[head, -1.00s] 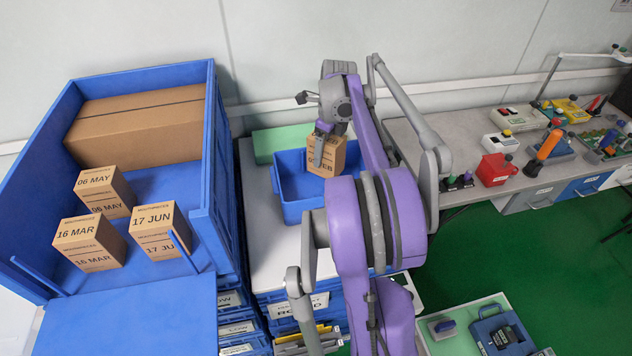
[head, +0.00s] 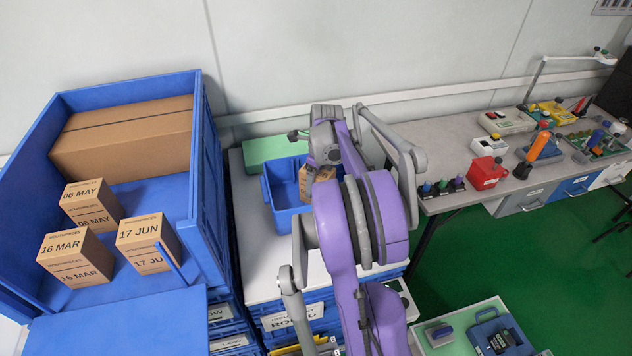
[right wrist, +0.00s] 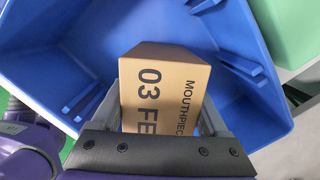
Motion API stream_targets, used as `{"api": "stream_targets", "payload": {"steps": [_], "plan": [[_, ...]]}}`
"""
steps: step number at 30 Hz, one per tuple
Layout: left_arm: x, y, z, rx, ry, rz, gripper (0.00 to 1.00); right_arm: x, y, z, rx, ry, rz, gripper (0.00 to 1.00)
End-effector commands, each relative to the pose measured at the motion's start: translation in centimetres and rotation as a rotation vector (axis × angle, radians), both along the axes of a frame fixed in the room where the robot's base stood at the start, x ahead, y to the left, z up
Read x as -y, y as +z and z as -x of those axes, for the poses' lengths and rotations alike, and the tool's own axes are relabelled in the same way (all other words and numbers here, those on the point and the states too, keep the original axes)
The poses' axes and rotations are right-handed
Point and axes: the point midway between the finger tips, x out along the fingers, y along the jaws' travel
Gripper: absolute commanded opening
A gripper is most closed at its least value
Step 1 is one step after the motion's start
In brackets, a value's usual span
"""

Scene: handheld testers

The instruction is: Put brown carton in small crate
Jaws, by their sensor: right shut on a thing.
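The brown carton (head: 306,182), printed "03 FE…" and "MOUTHPIEC…" in the right wrist view (right wrist: 165,95), is between the fingers of my right gripper (right wrist: 165,110). My right gripper is shut on it. In the head view the carton shows inside the outline of the small blue crate (head: 285,213), partly hidden by my right arm. In the right wrist view the crate's blue walls (right wrist: 45,50) surround the carton. I cannot tell whether the carton touches the crate floor. My left gripper is not in view.
A large blue bin (head: 203,140) at left holds a big carton (head: 125,138) and three small dated cartons (head: 92,203). A green box (head: 270,150) lies behind the small crate. A grey bench (head: 440,150) with testers, including a red one (head: 487,173), stands at right.

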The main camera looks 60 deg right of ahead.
Motion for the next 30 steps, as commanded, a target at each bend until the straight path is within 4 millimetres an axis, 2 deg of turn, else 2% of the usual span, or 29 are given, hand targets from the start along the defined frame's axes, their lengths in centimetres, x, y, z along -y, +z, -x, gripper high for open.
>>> {"api": "stream_targets", "payload": {"steps": [1, 4, 14, 17, 24, 30], "plan": [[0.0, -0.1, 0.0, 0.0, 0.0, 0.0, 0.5, 0.0, -0.2, 0.0, 0.0, 0.0, 0.0, 0.81], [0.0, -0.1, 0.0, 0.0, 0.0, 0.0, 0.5, 0.0, -0.1, 0.0, 0.0, 0.0, 0.0, 0.99], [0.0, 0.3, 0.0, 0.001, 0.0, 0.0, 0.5, 0.0, 0.5, 0.0, 0.0, 0.0, 0.0, 1.0], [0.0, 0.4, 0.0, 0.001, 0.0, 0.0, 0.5, 0.0, 1.7, 0.2, 0.0, -0.001, 0.001, 1.0], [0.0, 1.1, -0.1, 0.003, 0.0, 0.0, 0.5, 0.0, 6.9, 0.8, 0.001, -0.002, 0.0, 1.0], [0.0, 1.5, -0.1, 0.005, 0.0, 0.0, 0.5, -0.1, 10.5, 1.3, 0.0, -0.001, 0.0, 1.0]]}}
